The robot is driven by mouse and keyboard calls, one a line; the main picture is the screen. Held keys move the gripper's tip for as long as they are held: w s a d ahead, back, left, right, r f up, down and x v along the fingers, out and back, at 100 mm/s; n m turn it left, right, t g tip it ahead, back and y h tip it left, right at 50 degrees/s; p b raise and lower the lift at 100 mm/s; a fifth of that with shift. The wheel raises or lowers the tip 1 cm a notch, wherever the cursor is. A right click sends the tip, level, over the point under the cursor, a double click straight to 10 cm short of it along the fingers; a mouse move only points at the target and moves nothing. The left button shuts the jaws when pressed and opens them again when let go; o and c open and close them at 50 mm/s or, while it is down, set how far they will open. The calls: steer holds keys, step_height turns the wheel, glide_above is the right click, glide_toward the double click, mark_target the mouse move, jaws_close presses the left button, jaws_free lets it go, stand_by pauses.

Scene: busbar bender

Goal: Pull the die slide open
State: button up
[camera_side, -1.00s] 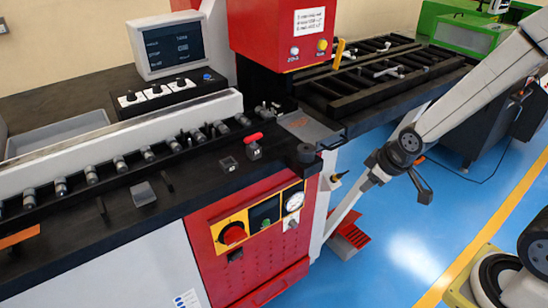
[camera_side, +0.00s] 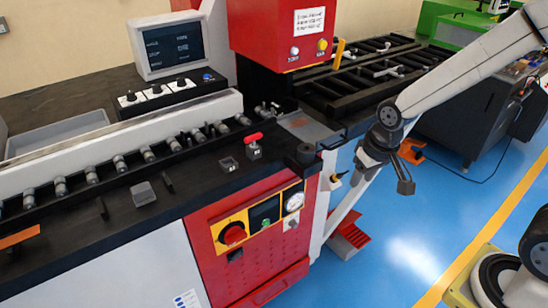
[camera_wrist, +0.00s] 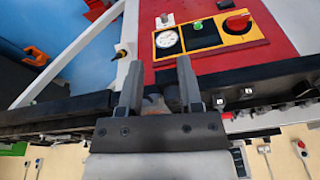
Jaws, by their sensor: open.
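What looks like the die slide is a flat grey plate (camera_side: 303,126) at the right end of the black machine bed in the side view. A black round knob or post (camera_side: 305,152) stands at the bed's front corner beside it. My gripper (camera_side: 362,160) is just right of this end, apart from the plate. In the wrist view my gripper (camera_wrist: 158,80) has its two fingers spread, with the machine edge beyond them. A dark cylinder (camera_wrist: 172,97) and a small brownish patch show between the fingers; I cannot tell whether either touches a finger.
The red front panel (camera_side: 262,222) carries a red knob and a gauge (camera_side: 294,201). A red-handled clamp (camera_side: 253,145) stands on the bed. A black rack (camera_side: 370,75) lies behind my gripper, and an orange object (camera_side: 410,151) is to its right.

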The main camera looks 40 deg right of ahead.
steer(key=w+a+r+m, duration=0.2)
steer(key=w+m, duration=0.1)
steer(key=w, duration=0.5)
steer(key=w+a+r+m+g, duration=0.1)
steer(key=w+m, duration=0.3)
steer(key=w, duration=0.4)
steer(key=w+a+r+m, duration=0.3)
steer(key=w+m, duration=0.1)
steer(key=w, duration=0.4)
steer(key=shift+w+a+g, duration=0.15)
steer(key=shift+w+g, duration=0.1)
steer(key=shift+g, duration=0.05)
steer(key=shift+m, duration=0.3)
steer(key=shift+s, duration=0.1)
